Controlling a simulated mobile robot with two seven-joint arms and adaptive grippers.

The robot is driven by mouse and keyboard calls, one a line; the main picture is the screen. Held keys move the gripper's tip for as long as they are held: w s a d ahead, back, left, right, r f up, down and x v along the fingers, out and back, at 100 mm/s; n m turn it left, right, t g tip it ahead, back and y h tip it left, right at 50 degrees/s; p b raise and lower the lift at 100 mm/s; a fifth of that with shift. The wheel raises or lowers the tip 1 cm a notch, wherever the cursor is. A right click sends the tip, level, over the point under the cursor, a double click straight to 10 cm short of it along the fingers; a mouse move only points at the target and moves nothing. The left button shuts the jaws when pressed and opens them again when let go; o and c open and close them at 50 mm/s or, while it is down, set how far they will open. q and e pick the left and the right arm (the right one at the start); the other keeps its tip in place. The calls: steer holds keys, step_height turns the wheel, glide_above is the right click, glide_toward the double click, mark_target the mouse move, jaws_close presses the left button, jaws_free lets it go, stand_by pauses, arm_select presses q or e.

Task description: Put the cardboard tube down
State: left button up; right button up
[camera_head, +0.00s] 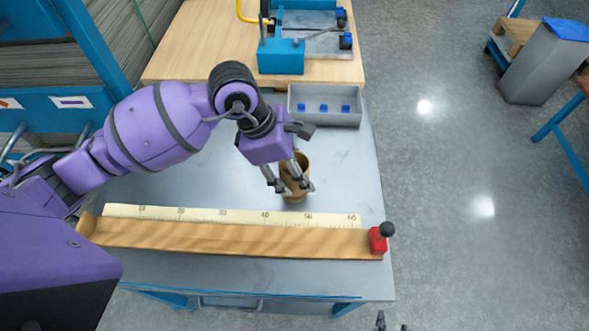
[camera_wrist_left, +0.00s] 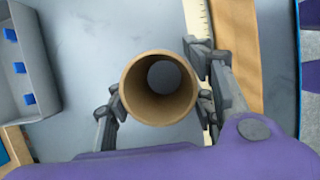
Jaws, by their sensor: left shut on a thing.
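The brown cardboard tube (camera_head: 298,190) stands upright between the fingers of my left gripper (camera_head: 290,186), over the grey tabletop behind the long ruler. In the left wrist view I look down into the open tube (camera_wrist_left: 158,108) and see grey surface through its far end. The fingers of my left gripper (camera_wrist_left: 160,108) press on it from both sides. I cannot tell whether its lower end touches the table (camera_head: 220,185). Two dark fingertips of my right gripper (camera_head: 392,325) show apart at the bottom edge; the rest is cut off.
A wooden bar (camera_head: 230,238) with a yellowish scale (camera_head: 220,216) lies along the front, with a red block stop (camera_head: 377,241) at its right end. A grey tray (camera_head: 325,118) with blue pieces stands behind the tube. Tabletop left and right of the tube is clear.

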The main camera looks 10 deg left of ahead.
arm_select(q)
steer(key=shift+f, duration=0.25)
steer(key=shift+f, duration=0.1)
steer(key=shift+f, duration=0.15)
steer(key=o, duration=1.2)
steer(key=shift+c, duration=0.2)
steer(key=shift+a+r, duration=0.15)
steer(key=shift+r, duration=0.45)
steer(key=v, duration=1.1)
